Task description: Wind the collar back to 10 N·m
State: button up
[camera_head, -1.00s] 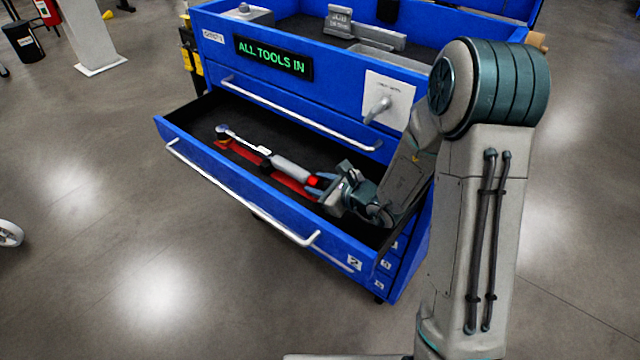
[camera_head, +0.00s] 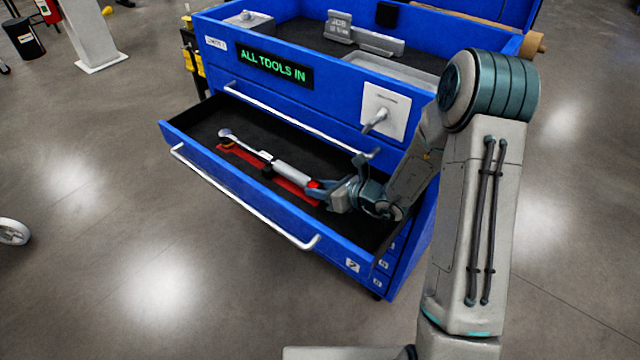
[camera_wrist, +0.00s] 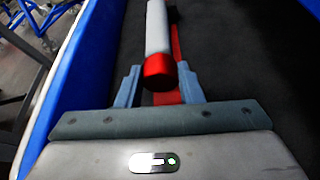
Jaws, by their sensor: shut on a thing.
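A torque wrench (camera_head: 290,171) with a long shaft and a pale grip lies in the open drawer, over a red recess. Its red collar (camera_head: 313,185) is at the right end of the grip. My gripper (camera_head: 318,190) is shut on the collar, coming from the right. In the wrist view the red collar (camera_wrist: 159,68) shows its rounded end between the two fingers of my gripper (camera_wrist: 158,80), with the pale grip (camera_wrist: 157,25) beyond it. Any scale markings are too small to read.
The open drawer (camera_head: 200,178) of the blue tool cabinet (camera_head: 340,85) has raised walls around the wrench. A front handle bar (camera_head: 245,205) runs along it. A panel (camera_head: 275,66) above reads "ALL TOOLS IN". A white plate with a lever (camera_head: 385,108) is at the right.

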jog(key=shift+d+m, duration=0.1)
jog(key=shift+m, duration=0.2)
jog(key=o, duration=1)
jog(key=p+v, duration=0.1)
jog(key=v, duration=1.2)
jog(key=shift+d+r, duration=0.1)
jog(key=shift+d, duration=0.35)
